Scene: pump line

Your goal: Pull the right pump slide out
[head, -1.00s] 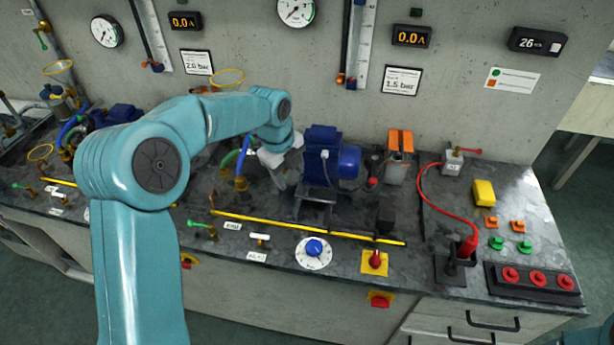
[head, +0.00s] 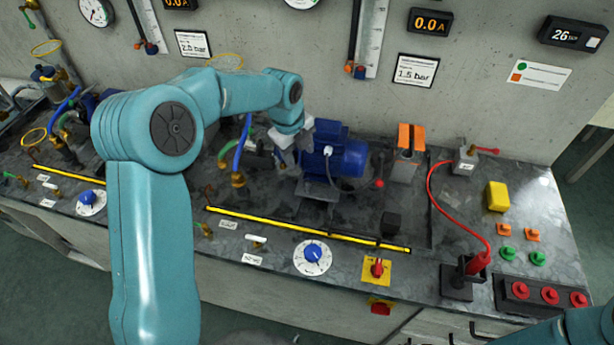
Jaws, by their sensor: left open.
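The right pump has a blue motor (head: 338,160) and sits on a dark slide plate (head: 312,190) in a recess of the bench. My left gripper (head: 293,160) is at the left end of the motor, pointing down. It is open, but its fingertips are partly hidden and I cannot tell if they touch the pump. The pump's front end is behind the gripper. Part of my right arm shows at the bottom right corner; its gripper is out of view.
A yellow-black strip (head: 300,228) runs along the recess front. Before it are a blue knob (head: 313,254) and a red switch (head: 378,268). An orange-topped block (head: 408,150) stands right of the motor. A red cable (head: 432,205) loops farther right. Blue hose (head: 242,150) stands left.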

